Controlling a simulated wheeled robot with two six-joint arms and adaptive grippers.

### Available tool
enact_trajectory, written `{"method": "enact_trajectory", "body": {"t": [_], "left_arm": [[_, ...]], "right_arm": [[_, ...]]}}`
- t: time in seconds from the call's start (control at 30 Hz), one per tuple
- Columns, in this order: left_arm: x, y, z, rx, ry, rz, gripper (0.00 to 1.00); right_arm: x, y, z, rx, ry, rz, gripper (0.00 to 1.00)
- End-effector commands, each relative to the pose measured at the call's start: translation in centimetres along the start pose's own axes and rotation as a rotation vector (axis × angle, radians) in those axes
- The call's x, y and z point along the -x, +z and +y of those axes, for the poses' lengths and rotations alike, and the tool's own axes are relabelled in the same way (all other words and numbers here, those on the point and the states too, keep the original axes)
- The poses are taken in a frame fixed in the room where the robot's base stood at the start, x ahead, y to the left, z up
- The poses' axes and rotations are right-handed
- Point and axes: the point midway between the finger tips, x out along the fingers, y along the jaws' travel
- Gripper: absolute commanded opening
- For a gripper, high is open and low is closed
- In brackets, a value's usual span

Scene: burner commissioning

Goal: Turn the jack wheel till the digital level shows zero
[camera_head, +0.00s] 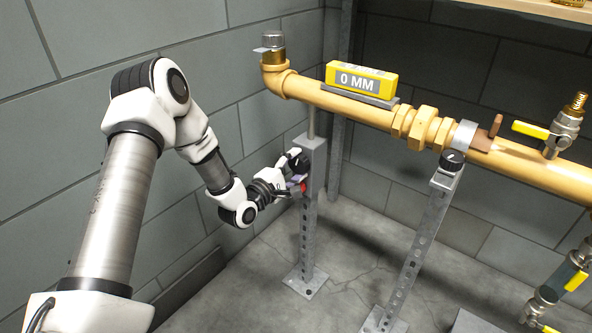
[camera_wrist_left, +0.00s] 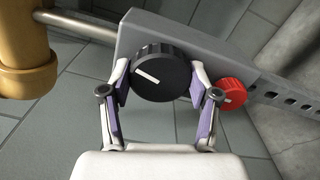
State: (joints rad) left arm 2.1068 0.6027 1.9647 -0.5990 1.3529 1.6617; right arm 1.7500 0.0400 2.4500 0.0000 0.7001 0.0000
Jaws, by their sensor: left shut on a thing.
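The jack wheel (camera_wrist_left: 161,72) is a black knurled knob with a white mark, on the grey jack post. In the head view the wheel (camera_head: 298,160) sits near the top of the post (camera_head: 308,215), partly hidden by my gripper. My left gripper (camera_wrist_left: 162,88) is shut on the wheel, one finger on each side of it. It also shows in the head view (camera_head: 292,176). The digital level (camera_head: 361,78) is a yellow box on top of the yellow pipe and reads 0 MM. My right gripper is not in view.
A red knob (camera_wrist_left: 232,94) sits on the post close beside my gripper's right finger. The yellow pipe (camera_head: 400,122) runs above the post. A second perforated post (camera_head: 420,240) with a black knob stands to the right. A block wall is behind my arm.

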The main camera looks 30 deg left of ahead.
Motion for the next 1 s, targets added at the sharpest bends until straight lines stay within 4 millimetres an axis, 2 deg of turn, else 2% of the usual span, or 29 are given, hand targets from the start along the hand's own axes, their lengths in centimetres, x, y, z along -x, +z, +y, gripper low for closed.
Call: {"method": "enact_trajectory", "body": {"t": [0.4,0.87,0.9,0.97,1.0], "left_arm": [[-0.05,-0.06,0.10,0.181,0.004,0.001,0.26],[-0.05,-0.05,0.14,0.197,0.003,0.001,0.26],[-0.05,-0.05,0.14,0.197,0.003,0.001,0.65],[-0.04,-0.05,0.13,0.197,0.003,0.001,0.86],[-0.04,-0.04,0.12,0.197,0.002,0.001,0.86]], "right_arm": [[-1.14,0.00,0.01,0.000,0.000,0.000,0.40],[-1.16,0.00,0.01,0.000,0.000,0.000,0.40],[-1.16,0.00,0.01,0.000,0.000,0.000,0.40],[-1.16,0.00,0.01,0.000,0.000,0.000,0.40],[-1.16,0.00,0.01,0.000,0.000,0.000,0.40]]}}
